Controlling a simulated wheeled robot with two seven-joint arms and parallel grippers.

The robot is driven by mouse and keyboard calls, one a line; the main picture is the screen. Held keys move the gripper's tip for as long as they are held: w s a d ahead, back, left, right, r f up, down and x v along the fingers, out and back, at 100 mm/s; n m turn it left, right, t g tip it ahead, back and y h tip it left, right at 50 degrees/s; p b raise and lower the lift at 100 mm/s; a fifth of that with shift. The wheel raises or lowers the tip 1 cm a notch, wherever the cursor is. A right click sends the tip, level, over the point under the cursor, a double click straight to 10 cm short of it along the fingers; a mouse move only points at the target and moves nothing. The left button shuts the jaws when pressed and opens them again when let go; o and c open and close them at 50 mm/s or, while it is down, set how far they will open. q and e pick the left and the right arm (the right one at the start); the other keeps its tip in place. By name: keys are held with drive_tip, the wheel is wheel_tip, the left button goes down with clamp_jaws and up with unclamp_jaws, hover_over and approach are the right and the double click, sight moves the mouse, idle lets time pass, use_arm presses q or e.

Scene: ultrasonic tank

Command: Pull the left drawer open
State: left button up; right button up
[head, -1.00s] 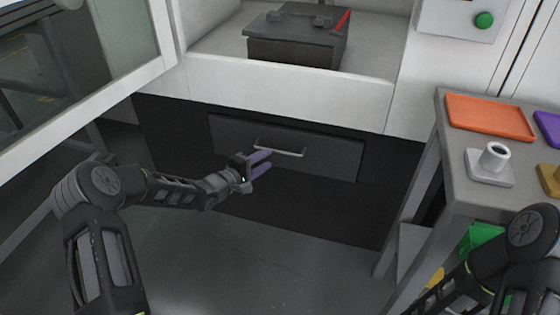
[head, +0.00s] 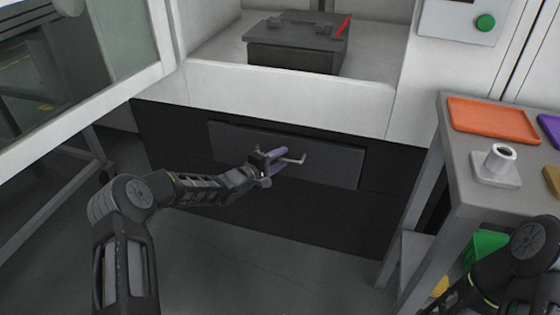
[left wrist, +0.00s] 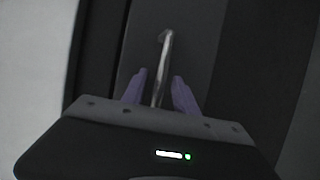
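The drawer (head: 335,170) is a dark grey panel in the black base below the white cabinet, and it looks shut. Its metal bar handle (head: 297,160) runs across the front. My left gripper (head: 277,161) is at the left part of this handle, with its purple fingers pointing at the drawer front. In the left wrist view the handle (left wrist: 164,62) lies between the two fingers (left wrist: 158,90), with a gap on each side, so the gripper is open around it. The left end of the handle is hidden by the gripper in the head view. My right gripper is out of view.
A grey table (head: 455,150) stands at the right with an orange tray (head: 490,117) and a white holder (head: 496,165). A dark lidded box (head: 295,58) sits in the cabinet above. An open glass door (head: 75,60) is at the left. The floor before the drawer is clear.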

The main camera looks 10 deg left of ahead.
use_arm(q)
clamp_jaws()
idle(0.4)
idle(1.1)
